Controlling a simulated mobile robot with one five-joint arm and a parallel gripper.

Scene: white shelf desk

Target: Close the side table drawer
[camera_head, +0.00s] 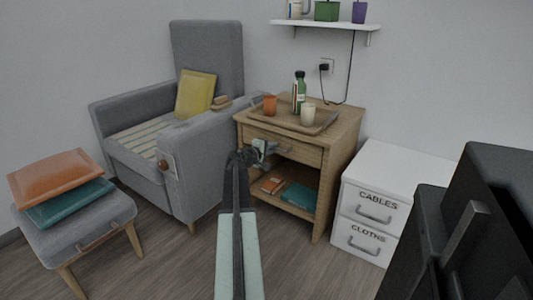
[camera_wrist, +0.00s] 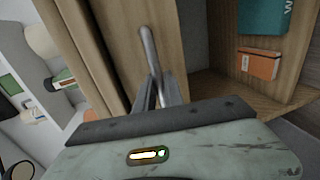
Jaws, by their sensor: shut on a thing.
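The wooden side table (camera_head: 345,135) stands between the armchair and a white cabinet. Its drawer (camera_head: 300,151) is below the top, and its wooden front also shows in the wrist view (camera_wrist: 92,45). I cannot tell clearly whether the drawer stands out from the table. My gripper (camera_head: 262,149) is at the drawer front. In the wrist view my gripper (camera_wrist: 160,88) is shut on the metal drawer handle (camera_wrist: 148,45). My arm and gripper hide part of the drawer front and handle in the head view.
A tray (camera_head: 322,126) on the table holds an orange cup (camera_head: 269,105), a green bottle (camera_head: 299,92) and a pale cup (camera_head: 308,114). A teal book (camera_head: 299,195) lies on the open shelf below. The armchair (camera_head: 195,160) and white cabinet (camera_head: 390,175) flank the table.

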